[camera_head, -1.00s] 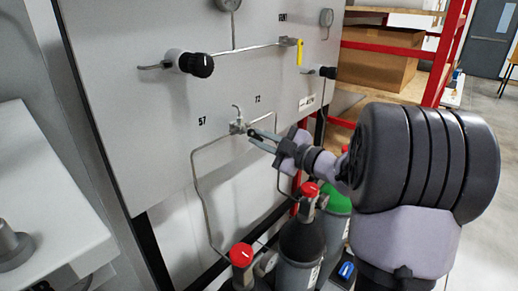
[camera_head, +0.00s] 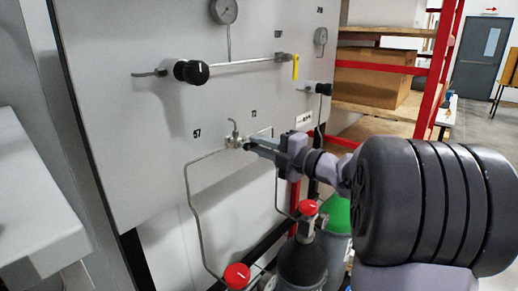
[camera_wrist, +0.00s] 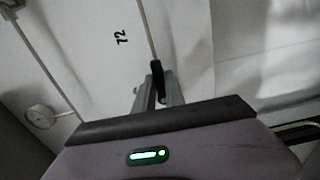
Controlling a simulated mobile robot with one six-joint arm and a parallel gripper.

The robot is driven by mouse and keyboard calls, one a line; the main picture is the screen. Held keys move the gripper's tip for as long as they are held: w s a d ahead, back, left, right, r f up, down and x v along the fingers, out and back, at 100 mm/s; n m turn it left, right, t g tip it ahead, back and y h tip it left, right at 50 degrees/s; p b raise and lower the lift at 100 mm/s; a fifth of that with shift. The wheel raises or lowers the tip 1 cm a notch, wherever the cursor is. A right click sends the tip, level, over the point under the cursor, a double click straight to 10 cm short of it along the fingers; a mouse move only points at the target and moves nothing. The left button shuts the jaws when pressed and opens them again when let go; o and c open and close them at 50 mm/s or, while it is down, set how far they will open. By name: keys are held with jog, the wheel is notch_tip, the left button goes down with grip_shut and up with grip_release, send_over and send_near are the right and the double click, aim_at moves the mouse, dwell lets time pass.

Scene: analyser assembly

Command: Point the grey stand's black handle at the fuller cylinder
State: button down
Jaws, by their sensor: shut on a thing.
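The grey upright panel (camera_head: 150,110) carries a small metal valve (camera_head: 234,142) between the labels 57 (camera_head: 197,133) and 72 (camera_head: 253,113). A thin pipe runs down from each side of the valve toward the cylinders. My gripper (camera_head: 256,147) reaches in from the right and is shut on the valve's black handle, which shows between the fingers in the wrist view (camera_wrist: 157,76). The handle points roughly right in the head view. Two dark cylinders with red caps stand below, one at left (camera_head: 237,276) and one at right (camera_head: 306,252). Their fill cannot be read from outside.
Two black knobs (camera_head: 191,72) (camera_head: 318,88), a yellow lever (camera_head: 295,67) and round gauges (camera_head: 224,11) (camera_head: 320,36) sit on the panel. The gauge readings are too small to read. A green-topped cylinder (camera_head: 336,214) and red shelving (camera_head: 432,72) stand at right.

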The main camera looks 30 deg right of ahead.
jog(key=shift+r+n, duration=0.1)
jog(key=shift+n, duration=0.2)
jog(key=c, duration=1.4)
grip_release()
jog(key=p+v, duration=0.5)
jog(key=v, duration=1.2)
jog(key=shift+s, duration=0.2)
jog(key=shift+d, duration=0.1)
